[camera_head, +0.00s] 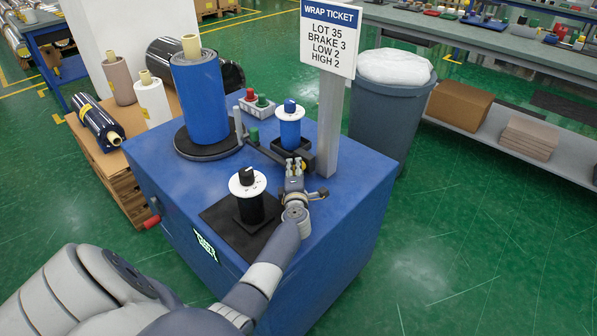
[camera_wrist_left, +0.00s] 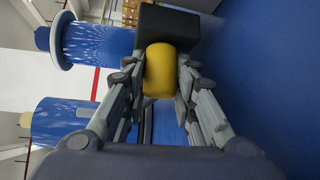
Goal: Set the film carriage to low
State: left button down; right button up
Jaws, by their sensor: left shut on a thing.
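My left gripper (camera_head: 294,170) is shut on a yellow knob, which shows between its fingers in the left wrist view (camera_wrist_left: 159,70). The knob sits against a black block (camera_wrist_left: 168,22), which appears to be part of the film carriage. In the head view the gripper is on the blue machine top (camera_head: 340,175), beside the grey post. The gripper hides part of the knob there. A dark rail (camera_head: 262,150) runs from near the gripper toward the large blue roll (camera_head: 200,95). The wrap ticket (camera_head: 329,38) reads LOT 35, BRAKE 3, LOW 2, HIGH 2. My right gripper is not in view.
A blue-topped dial (camera_head: 290,128) stands just behind the gripper. A black dial with a white disc (camera_head: 247,185) stands on a dark mat to the left. The grey post (camera_head: 329,120) is close on the right. Red and green buttons (camera_head: 263,101) are at the back.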

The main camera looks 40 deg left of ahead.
pick_arm(q)
jog(key=shift+d+f, duration=0.1)
jog(key=shift+f, duration=0.05)
jog(key=c, duration=1.3)
grip_release()
jog(key=shift+f, duration=0.1)
jog(key=v, duration=0.7)
jog(key=shift+s, duration=0.15)
jog(key=shift+s+d, duration=0.25)
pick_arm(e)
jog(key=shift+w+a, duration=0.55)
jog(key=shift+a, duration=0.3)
